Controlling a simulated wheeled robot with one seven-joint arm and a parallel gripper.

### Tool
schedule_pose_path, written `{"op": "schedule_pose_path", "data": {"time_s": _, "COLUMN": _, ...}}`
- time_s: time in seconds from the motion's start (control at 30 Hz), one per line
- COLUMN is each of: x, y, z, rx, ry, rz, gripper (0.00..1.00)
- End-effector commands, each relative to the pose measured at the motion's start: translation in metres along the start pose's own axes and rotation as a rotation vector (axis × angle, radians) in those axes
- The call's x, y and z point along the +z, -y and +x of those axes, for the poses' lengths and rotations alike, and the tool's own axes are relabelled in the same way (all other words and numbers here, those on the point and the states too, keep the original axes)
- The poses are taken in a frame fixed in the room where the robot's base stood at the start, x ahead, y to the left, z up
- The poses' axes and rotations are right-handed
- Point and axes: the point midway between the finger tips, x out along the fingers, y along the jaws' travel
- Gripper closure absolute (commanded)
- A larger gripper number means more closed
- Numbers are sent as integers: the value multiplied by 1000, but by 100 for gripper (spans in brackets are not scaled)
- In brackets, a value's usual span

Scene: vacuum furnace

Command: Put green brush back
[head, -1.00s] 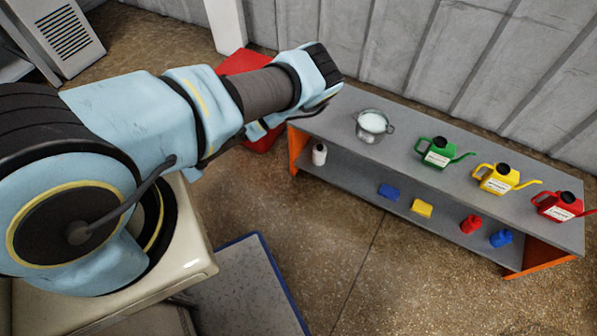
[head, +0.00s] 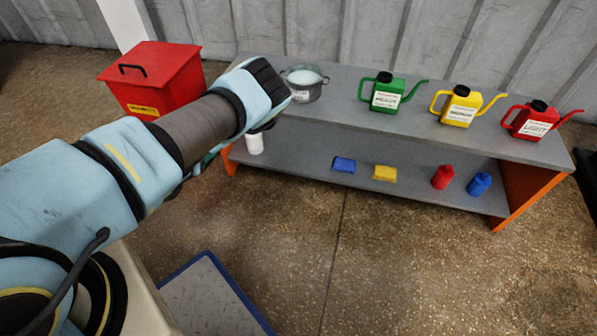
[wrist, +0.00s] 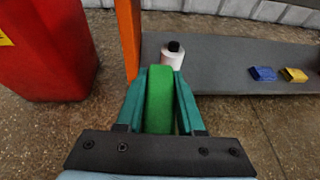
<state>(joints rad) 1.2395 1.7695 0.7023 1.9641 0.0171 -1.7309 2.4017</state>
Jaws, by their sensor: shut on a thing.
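The green brush (wrist: 159,105) is upright between the teal fingers of my gripper (wrist: 160,78) in the wrist view. In the head view the brush is hidden by my arm, and only a bit of a teal finger shows at the left end of the shelf bench. The lower shelf (wrist: 225,65) lies just beyond the brush. A white bottle with a dark cap (wrist: 172,55) stands on it, straight ahead of the fingers.
A blue block (head: 344,165) and a yellow block (head: 384,173) lie on the lower shelf, with red and blue bottles (head: 480,184) farther right. A pot (head: 305,85) and green, yellow and red cans (head: 530,120) stand on top. A red bin (head: 155,82) stands left.

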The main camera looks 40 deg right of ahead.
Motion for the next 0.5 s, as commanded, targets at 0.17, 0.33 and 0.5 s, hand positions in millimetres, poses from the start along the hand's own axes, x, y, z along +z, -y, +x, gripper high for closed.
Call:
{"op": "schedule_pose_path", "data": {"time_s": 0.17, "x": -36, "y": 37, "z": 57, "rx": -198, "ry": 5, "rz": 81, "gripper": 100}}
{"op": "schedule_pose_path", "data": {"time_s": 0.33, "x": -57, "y": 71, "z": 96, "rx": -381, "ry": 6, "rz": 156, "gripper": 100}}
{"op": "schedule_pose_path", "data": {"time_s": 0.5, "x": -70, "y": 99, "z": 121, "rx": -533, "ry": 5, "rz": 216, "gripper": 100}}
